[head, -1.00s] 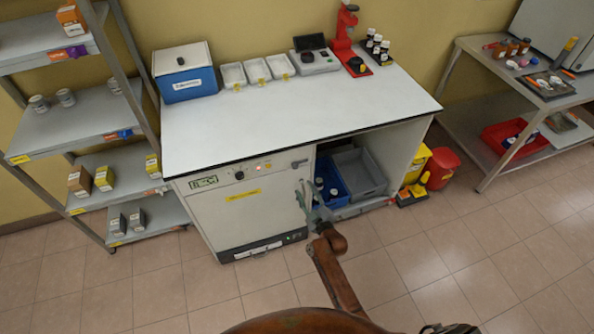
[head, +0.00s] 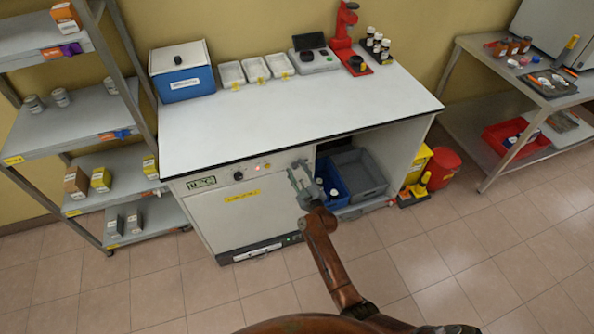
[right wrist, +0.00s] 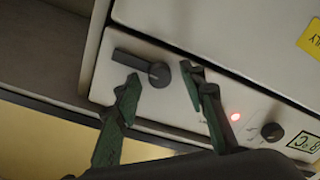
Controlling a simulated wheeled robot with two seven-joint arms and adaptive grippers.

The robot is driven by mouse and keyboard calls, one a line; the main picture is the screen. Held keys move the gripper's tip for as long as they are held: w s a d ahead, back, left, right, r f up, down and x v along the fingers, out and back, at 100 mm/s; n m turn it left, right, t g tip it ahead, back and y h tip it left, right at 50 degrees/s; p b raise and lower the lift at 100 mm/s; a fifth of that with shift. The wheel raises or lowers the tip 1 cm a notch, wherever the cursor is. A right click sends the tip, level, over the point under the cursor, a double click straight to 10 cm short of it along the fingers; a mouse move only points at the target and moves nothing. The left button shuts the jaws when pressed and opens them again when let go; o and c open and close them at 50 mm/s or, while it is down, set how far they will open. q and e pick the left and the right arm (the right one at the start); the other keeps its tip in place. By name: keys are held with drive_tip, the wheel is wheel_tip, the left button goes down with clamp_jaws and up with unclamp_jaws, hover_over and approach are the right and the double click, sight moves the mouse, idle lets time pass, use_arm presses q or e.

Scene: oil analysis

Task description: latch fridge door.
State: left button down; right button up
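The fridge is the white unit under the left part of the bench, and its door (head: 235,215) looks closed, flush with the front. The dark latch lever (right wrist: 145,66) sits on the panel strip above the door and shows in the right wrist view, lying slantwise with a round hub at one end. My right gripper (head: 301,172) is at the upper right of the fridge front and hides the latch in the head view. In the right wrist view its fingers (right wrist: 160,77) are apart, one tip on each side of the hub; contact cannot be told. My left gripper is not in view.
A red light and a dark knob (right wrist: 272,131) sit on the same panel. Right of the fridge is an open bay with a blue crate (head: 327,186) and a grey crate (head: 362,173). The floor in front is clear.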

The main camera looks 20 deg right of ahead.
drive_tip(key=shift+c, duration=0.4)
clamp_jaws()
drive_tip(key=shift+m, duration=0.3)
drive_tip(key=m, duration=0.3)
drive_tip(key=shift+m, duration=0.4)
drive_tip(key=m, duration=0.4)
drive_tip(key=shift+m+p, duration=0.3)
drive_tip(key=shift+p, duration=0.05)
drive_tip(key=m, duration=0.4)
drive_tip(key=shift+m, duration=0.4)
drive_tip(key=shift+f+m+h, duration=0.1)
drive_tip(key=shift+m+h, duration=0.2)
drive_tip(key=shift+m, duration=2)
drive_tip(key=shift+t, duration=0.3)
